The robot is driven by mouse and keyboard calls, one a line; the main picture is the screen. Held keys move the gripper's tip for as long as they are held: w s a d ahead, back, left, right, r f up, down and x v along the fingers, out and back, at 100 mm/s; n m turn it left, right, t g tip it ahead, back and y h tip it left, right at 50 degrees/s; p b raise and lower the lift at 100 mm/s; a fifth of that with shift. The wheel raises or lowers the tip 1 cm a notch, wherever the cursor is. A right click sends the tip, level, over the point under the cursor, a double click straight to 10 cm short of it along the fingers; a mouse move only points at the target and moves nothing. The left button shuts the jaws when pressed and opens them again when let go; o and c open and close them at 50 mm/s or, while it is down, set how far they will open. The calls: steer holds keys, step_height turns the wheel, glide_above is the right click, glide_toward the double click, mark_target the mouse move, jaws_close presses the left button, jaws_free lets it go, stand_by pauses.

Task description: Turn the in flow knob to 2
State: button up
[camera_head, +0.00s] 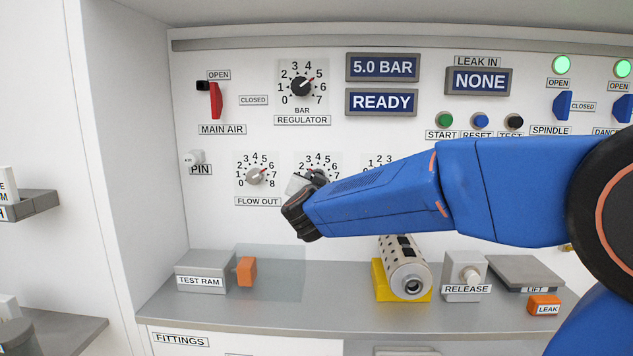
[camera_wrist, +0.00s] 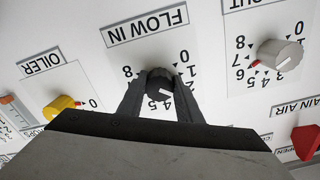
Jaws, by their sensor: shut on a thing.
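The FLOW IN knob (camera_wrist: 157,82) is dark and round, on the white panel with its printed dial around it. In the wrist view the dial appears turned over. My gripper (camera_wrist: 160,94) has one finger on each side of the knob and is shut on it. A pale pointer line on the knob faces the lower right, roughly between the 2 and the 4; the exact reading is unclear. In the head view my gripper (camera_head: 305,184) is at this dial, right of FLOW OUT, and my arm hides its lower part and label.
The grey FLOW OUT knob (camera_head: 255,176) is close on the left, its red pointer near 6. The yellow OILER knob (camera_wrist: 62,107) is on the other side. The red MAIN AIR lever (camera_head: 215,100) is at the upper left. Below, a shelf holds a perforated cylinder (camera_head: 405,268).

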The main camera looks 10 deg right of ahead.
steer(key=shift+f+n, duration=0.15)
steer(key=shift+n, duration=0.55)
steer(key=o, duration=1)
steer(key=shift+o, duration=0.2)
steer(key=v, duration=1.7)
steer(key=shift+s, duration=0.2)
